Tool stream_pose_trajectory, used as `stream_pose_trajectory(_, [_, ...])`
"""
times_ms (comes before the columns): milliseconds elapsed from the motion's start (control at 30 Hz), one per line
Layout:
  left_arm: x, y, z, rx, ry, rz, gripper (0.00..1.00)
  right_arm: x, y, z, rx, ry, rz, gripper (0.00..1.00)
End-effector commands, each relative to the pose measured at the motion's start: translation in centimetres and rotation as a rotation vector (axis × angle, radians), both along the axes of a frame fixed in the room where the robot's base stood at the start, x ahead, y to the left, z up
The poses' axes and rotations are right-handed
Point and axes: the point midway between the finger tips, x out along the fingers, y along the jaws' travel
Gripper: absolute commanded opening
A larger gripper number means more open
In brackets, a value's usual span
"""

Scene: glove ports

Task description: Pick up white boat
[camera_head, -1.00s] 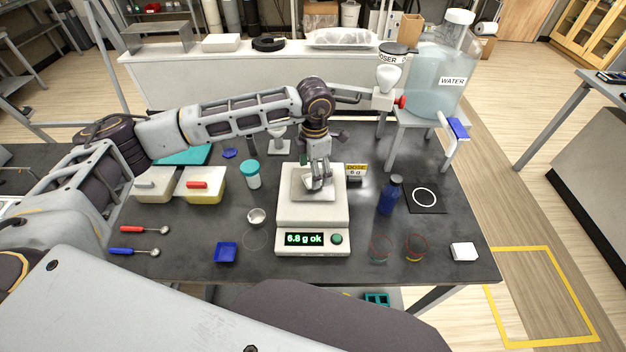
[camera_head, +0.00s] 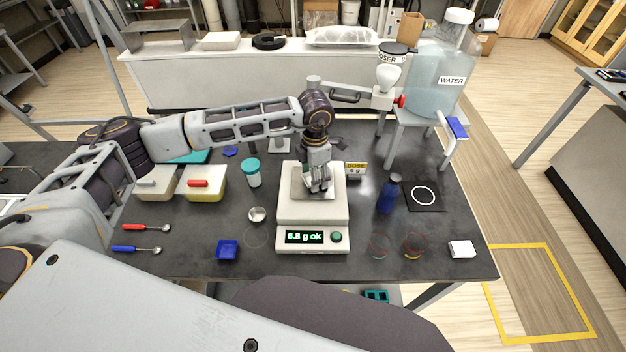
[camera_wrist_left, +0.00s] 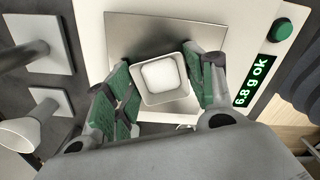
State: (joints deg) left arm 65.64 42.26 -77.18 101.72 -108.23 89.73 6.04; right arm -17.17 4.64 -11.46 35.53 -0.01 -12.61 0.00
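The white boat (camera_wrist_left: 162,78), a small square dish with a white filling, sits on the metal pan (camera_wrist_left: 122,30) of the scale (camera_head: 312,209). The scale's display reads 6.8 g ok. My left gripper (camera_wrist_left: 160,72) points down over the pan, its green-padded fingers on opposite sides of the boat, very near its walls. I see no clear grip; the fingers look open around it. In the head view my left gripper (camera_head: 318,187) mostly hides the boat. My right gripper is in neither view.
A teal-lidded jar (camera_head: 252,173) and a small cup (camera_head: 257,214) stand left of the scale. A blue bottle (camera_head: 388,195) and two clear glasses (camera_head: 412,245) stand right. The dosing arm (camera_head: 380,98) and water tank (camera_head: 437,80) are behind. A blue tray (camera_head: 227,250) lies front left.

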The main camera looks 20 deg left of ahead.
Motion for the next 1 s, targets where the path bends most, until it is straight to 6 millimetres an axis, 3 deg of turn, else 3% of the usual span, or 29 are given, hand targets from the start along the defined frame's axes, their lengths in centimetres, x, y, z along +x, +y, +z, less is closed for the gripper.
stream_pose_trajectory(100, [0.0,0.0,0.0,0.000,0.000,0.000,0.39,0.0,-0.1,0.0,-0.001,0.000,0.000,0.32])
stream_pose_trajectory(567, [0.0,0.0,0.4,0.000,-0.001,0.000,0.39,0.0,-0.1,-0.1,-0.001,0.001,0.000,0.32])
stream_pose_trajectory(767, [0.1,0.0,2.1,-0.002,-0.003,0.000,0.39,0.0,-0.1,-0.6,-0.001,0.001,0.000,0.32])
stream_pose_trajectory(1000, [0.1,0.0,5.5,-0.001,-0.003,-0.001,0.39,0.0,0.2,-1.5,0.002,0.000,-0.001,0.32])
